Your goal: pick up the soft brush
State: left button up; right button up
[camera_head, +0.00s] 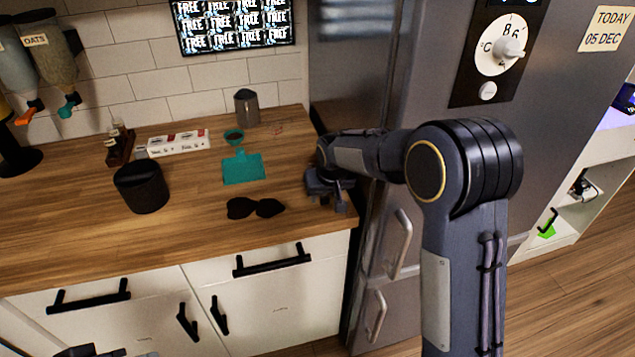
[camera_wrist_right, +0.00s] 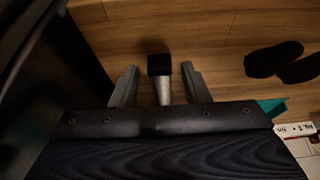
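The soft brush appears to be the object with a square black head and a pale grey handle (camera_wrist_right: 160,74) in the right wrist view, on the wood counter. My right gripper (camera_head: 335,192) is low over the counter's right end, beside the fridge. In the wrist view its two fingers (camera_wrist_right: 160,88) are apart, one on each side of the brush handle, with gaps showing on both sides. The handle's far end is hidden by the gripper body. In the head view I cannot make out the brush by the gripper. A dark part at the bottom left (camera_head: 85,351) may be my left gripper; its fingers are unclear.
Black sunglasses-like shapes (camera_head: 255,208) lie left of my right gripper. The fridge (camera_head: 380,225) closes off the right side.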

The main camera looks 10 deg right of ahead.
grip_shut()
jog(key=shift+r, duration=0.1)
